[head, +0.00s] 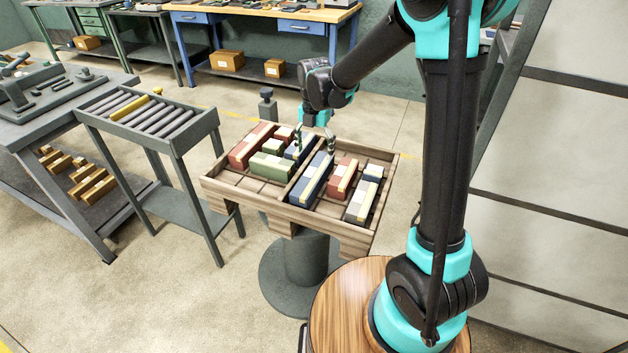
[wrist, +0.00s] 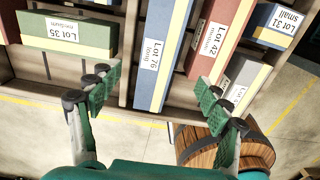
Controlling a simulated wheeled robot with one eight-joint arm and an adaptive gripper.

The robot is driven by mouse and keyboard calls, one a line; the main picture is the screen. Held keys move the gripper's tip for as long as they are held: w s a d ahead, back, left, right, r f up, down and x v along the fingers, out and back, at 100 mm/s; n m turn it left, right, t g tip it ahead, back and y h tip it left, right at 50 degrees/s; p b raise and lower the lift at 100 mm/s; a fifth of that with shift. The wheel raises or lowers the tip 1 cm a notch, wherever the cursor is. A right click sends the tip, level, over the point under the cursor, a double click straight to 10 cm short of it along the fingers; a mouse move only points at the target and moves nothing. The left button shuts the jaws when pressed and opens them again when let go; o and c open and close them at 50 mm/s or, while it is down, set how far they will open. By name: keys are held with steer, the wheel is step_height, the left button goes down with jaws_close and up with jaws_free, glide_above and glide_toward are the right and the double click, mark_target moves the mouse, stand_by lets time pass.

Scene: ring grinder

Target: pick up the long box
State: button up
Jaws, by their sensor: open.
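The long box is blue with a cream stripe and a white label reading "Lot 76 long". It lies in the middle of a wooden divided tray (head: 232,193), and in the head view the long box (head: 311,183) is right of the green box. In the wrist view the long box (wrist: 160,50) runs up the picture between my fingertips. My gripper (head: 314,141) is open and empty at the tray's far side. In the wrist view my gripper (wrist: 158,88) has a finger on each side of the box's line, apart from it as far as I can tell.
A green box (wrist: 68,34) labelled "Lot 35 medium" lies left of the long box. A red box (wrist: 221,35) "Lot 42 medium" and a small blue box (wrist: 273,25) "Lot 31 small" lie right. The tray stands on a dark pedestal (head: 300,270). A roller stand (head: 150,115) is left.

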mark_target(314, 173)
steer(key=shift+a+f, duration=0.1)
steer(key=shift+f, duration=4.1)
jaws_close()
